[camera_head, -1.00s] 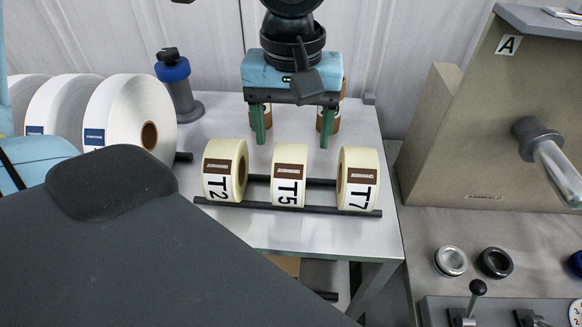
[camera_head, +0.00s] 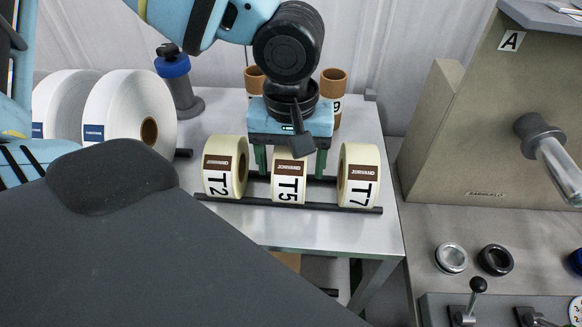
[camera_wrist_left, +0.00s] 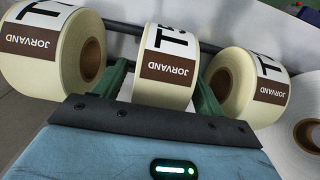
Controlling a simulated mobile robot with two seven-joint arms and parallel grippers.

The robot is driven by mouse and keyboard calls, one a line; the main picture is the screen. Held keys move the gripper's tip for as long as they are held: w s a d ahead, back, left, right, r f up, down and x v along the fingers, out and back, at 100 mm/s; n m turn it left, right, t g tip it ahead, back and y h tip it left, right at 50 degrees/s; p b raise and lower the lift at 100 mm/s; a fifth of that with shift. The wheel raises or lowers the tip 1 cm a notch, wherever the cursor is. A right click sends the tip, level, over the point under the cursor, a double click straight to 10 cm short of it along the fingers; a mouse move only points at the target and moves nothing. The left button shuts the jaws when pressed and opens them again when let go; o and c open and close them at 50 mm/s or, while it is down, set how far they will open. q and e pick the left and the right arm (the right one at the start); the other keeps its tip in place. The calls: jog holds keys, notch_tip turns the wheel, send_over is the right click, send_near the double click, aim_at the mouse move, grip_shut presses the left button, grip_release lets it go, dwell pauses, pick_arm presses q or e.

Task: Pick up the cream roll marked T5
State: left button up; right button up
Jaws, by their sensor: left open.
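The cream roll marked T5 (camera_head: 290,184) stands on a dark rail rack on the white table, between the T2 roll (camera_head: 224,168) and the T7 roll (camera_head: 359,176). My left gripper (camera_head: 291,170) is open above and behind T5, pointing down, with one green finger on each side of it. In the left wrist view the T5 roll (camera_wrist_left: 166,68) sits between the two green fingers (camera_wrist_left: 160,88), with T2 and T7 just outside them. I cannot tell whether the fingers touch T5. My right gripper is not in view.
Large white rolls (camera_head: 128,112) stand at the left, near a blue-topped post (camera_head: 176,80). Brown cores (camera_head: 333,88) stand behind my gripper. A beige machine marked A (camera_head: 470,130) is at the right. The table front (camera_head: 300,232) is clear.

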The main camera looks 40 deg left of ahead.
pick_arm(q)
jog(key=shift+c, duration=0.3)
jog(key=c, duration=1.2)
jog(key=shift+r, duration=0.15)
notch_tip(320, 180, up, 10)
jog(key=shift+f, duration=0.1)
